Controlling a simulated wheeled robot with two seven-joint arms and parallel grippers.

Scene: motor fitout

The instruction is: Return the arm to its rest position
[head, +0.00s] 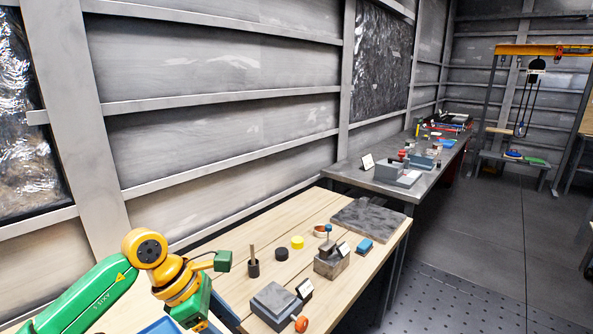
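A green and orange jointed arm (85,292) comes in from the lower left, with lettering and a yellow warning triangle on its green link. Its orange elbow (150,248) has a dark round cap. Beyond that, it bends down to a green section (190,303) near the bottom edge. A small green block (222,260) shows beside the bend on a short orange and dark piece. I cannot tell for sure whether this arm is mine. No gripper fingers of either arm show clearly.
A grey bench (345,172) stands behind. Floor (480,260) at right is clear.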

